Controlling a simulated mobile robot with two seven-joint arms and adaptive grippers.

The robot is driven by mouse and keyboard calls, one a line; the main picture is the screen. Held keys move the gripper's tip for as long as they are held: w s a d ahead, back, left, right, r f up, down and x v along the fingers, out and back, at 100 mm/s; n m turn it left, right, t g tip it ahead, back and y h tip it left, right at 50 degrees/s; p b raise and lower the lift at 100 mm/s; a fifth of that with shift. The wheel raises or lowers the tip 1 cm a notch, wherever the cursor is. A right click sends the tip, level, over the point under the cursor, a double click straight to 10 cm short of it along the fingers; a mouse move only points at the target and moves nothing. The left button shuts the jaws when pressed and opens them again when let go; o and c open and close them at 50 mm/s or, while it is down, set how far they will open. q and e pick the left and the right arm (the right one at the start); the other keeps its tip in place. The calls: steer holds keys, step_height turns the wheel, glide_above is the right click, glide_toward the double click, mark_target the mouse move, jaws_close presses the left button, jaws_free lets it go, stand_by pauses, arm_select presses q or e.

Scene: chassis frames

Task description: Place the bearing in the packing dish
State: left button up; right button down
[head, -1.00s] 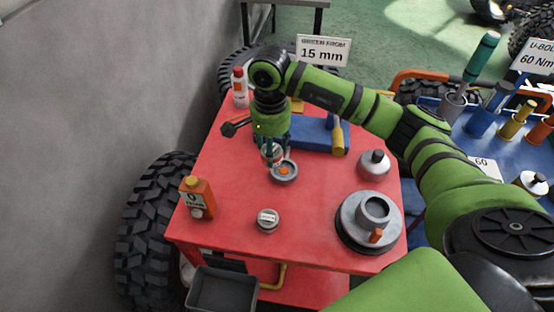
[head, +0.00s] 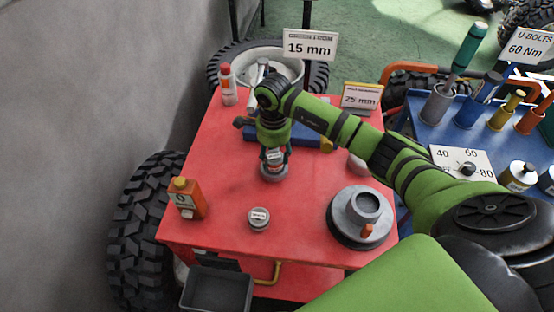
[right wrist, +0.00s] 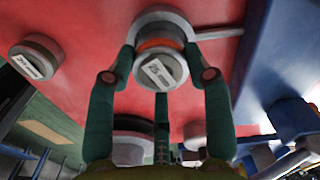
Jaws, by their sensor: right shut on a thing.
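My right gripper (head: 272,158) is shut on a small grey cylindrical bearing with a white label (head: 274,154). In the right wrist view the fingers (right wrist: 163,72) grip the bearing (right wrist: 160,72) from both sides. The round grey packing dish (head: 273,175) stands on the red table right below it. The dish (right wrist: 162,15) shows behind the bearing in the right wrist view, with a strip of its orange filling visible. I cannot tell whether the bearing touches the filling. My left gripper is not in view.
A second labelled grey cylinder (head: 259,219) stands on the red table (head: 300,235) in front of the dish. An orange carton (head: 187,199) is at left, a large grey round fixture (head: 345,225) at right. A blue block (head: 300,135) lies behind the dish.

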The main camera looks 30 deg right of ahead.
steer(key=shift+a+f, duration=0.1)
steer(key=shift+f, duration=0.8)
steer(key=shift+w+d, duration=0.2)
steer(key=shift+w, duration=0.05)
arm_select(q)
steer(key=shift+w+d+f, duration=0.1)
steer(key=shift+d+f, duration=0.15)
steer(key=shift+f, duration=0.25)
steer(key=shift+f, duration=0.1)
arm_select(e)
steer(key=shift+s, duration=0.15)
steer(key=shift+a+f+b, duration=0.1)
steer(key=shift+f+b, duration=0.1)
steer(key=shift+b, duration=0.2)
steer(key=c, duration=0.6)
jaws_free()
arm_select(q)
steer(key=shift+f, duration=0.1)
arm_select(e)
steer(key=shift+o, duration=0.4)
